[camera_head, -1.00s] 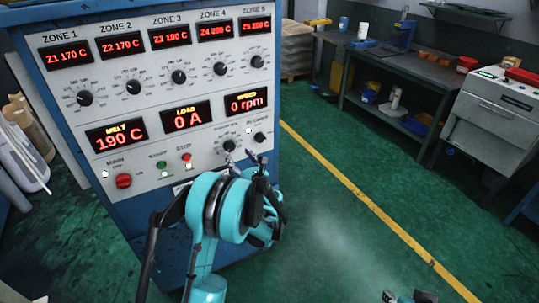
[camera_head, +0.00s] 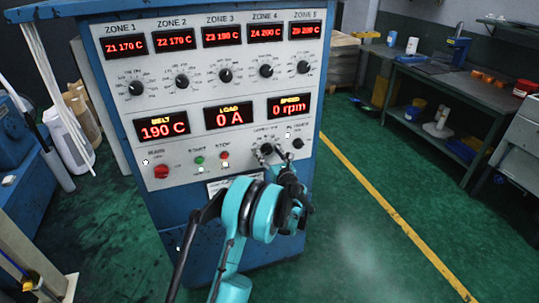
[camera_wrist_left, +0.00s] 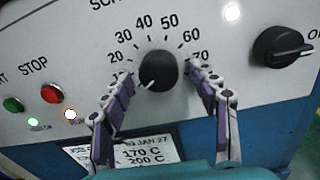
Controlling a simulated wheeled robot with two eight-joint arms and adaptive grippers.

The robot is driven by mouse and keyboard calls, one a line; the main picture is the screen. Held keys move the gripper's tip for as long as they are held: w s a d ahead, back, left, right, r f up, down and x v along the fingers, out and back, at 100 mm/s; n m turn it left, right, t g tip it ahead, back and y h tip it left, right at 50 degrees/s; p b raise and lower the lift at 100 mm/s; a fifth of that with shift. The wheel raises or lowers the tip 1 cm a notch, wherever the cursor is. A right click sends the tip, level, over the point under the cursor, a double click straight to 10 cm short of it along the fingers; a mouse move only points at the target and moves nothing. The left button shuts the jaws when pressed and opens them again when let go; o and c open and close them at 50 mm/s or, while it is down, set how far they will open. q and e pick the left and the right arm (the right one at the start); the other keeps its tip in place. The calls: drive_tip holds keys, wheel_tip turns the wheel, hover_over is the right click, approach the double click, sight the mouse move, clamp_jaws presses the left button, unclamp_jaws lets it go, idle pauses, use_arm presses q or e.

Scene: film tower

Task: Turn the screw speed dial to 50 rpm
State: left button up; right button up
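The screw speed dial is a round black knob (camera_wrist_left: 158,70) on the white control panel (camera_head: 240,170). In the wrist view its white pointer mark aims down-left, below the 20 on the printed scale. My left gripper (camera_wrist_left: 161,77) is open around the dial, one finger on each side, with a visible gap at both sides. In the head view my left gripper (camera_head: 268,160) is at the panel's lower right, partly over the dial (camera_head: 266,149). The speed display (camera_head: 289,108) reads 0 rpm. My right gripper is out of view.
Right of the dial is another black knob (camera_wrist_left: 283,46). Left of it are the green start button (camera_wrist_left: 13,105) and red stop button (camera_wrist_left: 51,93). A label sheet (camera_wrist_left: 150,150) is below. Green floor is free right of the cabinet; a workbench (camera_head: 440,85) stands behind.

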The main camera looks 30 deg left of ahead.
use_arm(q)
drive_tip(key=c, duration=1.1)
drive_tip(key=shift+m, duration=0.3)
